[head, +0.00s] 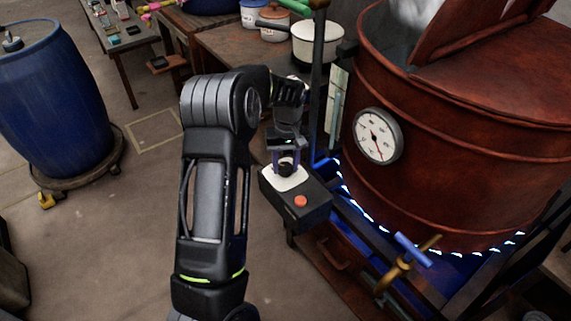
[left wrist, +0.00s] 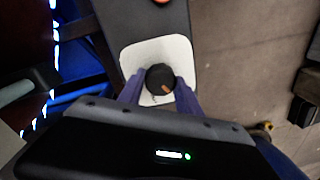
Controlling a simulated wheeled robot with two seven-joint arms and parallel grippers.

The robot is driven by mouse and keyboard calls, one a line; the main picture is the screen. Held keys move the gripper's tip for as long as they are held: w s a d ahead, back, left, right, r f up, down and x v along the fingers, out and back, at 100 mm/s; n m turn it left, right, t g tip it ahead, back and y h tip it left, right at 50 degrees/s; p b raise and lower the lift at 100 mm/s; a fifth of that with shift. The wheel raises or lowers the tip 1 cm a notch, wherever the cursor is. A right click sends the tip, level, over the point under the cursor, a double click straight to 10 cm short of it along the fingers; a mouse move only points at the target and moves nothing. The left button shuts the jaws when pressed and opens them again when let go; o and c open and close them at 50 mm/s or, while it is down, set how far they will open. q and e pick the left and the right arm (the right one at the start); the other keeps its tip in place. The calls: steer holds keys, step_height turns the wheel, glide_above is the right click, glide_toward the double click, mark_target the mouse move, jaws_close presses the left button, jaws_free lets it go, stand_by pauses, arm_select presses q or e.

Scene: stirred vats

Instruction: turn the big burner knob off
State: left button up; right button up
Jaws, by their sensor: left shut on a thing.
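The big burner knob (left wrist: 160,80) is round and black with an orange mark, on a white plate (left wrist: 131,60) of a dark control box. In the head view the box (head: 318,203) stands beside the vat, and the knob (head: 285,168) is partly hidden by my gripper. My left gripper (head: 286,160) reaches down over it; in the left wrist view its purple fingers (left wrist: 158,92) are on both sides of the knob, shut on it. Blue-white flames (head: 365,212) burn under the copper-red vat (head: 450,150). My right gripper is not in view.
An orange-red button (head: 300,201) sits on the same box, close to the knob. A brass valve with a blue handle (head: 412,250) is at the vat's lower front. A dial gauge (head: 378,136) is on the vat. A blue barrel (head: 50,95) stands at left; the floor between is clear.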

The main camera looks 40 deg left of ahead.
arm_select(q)
jaws_close()
steer(key=shift+m, duration=0.4)
steer(key=m+p, duration=0.1)
steer(key=m, duration=0.4)
steer(key=shift+r, duration=0.1)
steer(key=m+p, duration=0.1)
steer(key=m, duration=0.5)
steer(key=m+p, duration=0.1)
steer(key=m, duration=0.5)
steer(key=shift+s+m+p, duration=0.1)
steer(key=shift+m+p, duration=0.2)
steer(key=shift+p, duration=0.05)
steer(key=m+p, duration=0.1)
steer(key=m, duration=0.4)
steer(key=shift+m+t, duration=0.3)
